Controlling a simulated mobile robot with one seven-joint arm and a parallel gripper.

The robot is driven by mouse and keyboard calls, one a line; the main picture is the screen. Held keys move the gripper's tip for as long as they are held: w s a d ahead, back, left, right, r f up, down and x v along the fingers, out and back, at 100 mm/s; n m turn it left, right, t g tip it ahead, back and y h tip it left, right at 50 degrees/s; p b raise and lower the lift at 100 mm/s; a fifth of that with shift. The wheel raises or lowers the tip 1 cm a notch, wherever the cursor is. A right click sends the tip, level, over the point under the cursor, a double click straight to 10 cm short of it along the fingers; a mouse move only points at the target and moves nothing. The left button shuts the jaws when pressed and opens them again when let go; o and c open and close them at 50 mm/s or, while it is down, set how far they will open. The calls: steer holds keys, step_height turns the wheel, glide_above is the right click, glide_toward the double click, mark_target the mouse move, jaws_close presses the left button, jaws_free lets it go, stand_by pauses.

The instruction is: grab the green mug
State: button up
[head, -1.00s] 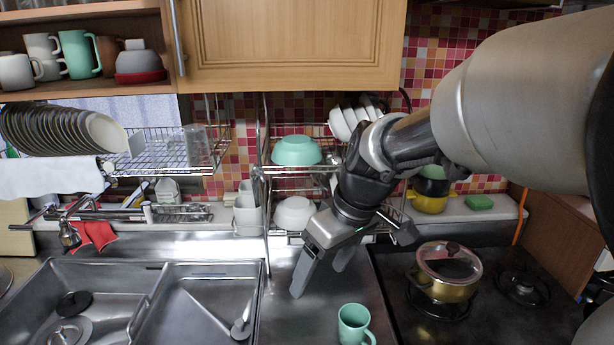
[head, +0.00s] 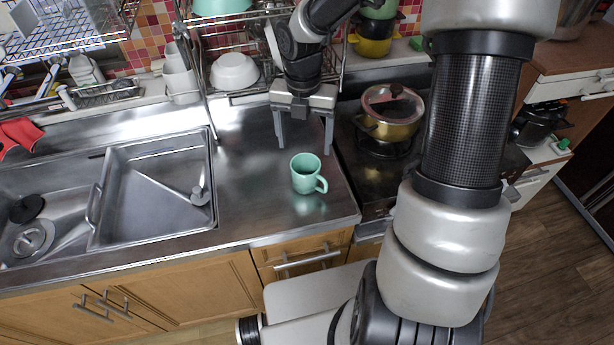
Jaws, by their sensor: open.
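The green mug (head: 304,177) stands upright on the steel counter (head: 255,205), between the sink and the stove. Its handle points to the lower right in the head view. My gripper (head: 304,149) is open and empty, with its two fingers pointing down. It is just behind and above the mug in the picture, with one fingertip to the left and one to the right of the mug's line. The fingers do not appear to touch the mug; the exact gap in depth is hard to tell.
The sink (head: 160,185) lies to the left. A gold pot with a glass lid (head: 390,112) sits on the stove to the right. A dish rack with a white bowl (head: 234,72) stands behind. The counter left of the mug is clear.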

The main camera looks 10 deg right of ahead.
steer(key=b, duration=0.1)
glide_toward(305, 171)
steer(key=s+f, duration=0.1)
steer(key=f, duration=0.1)
steer(key=s+f, duration=0.1)
steer(key=f, duration=0.1)
steer(key=s+f, duration=0.1)
steer(key=f, duration=0.1)
steer(key=shift+s+a, duration=0.1)
steer(key=shift+a, duration=0.15)
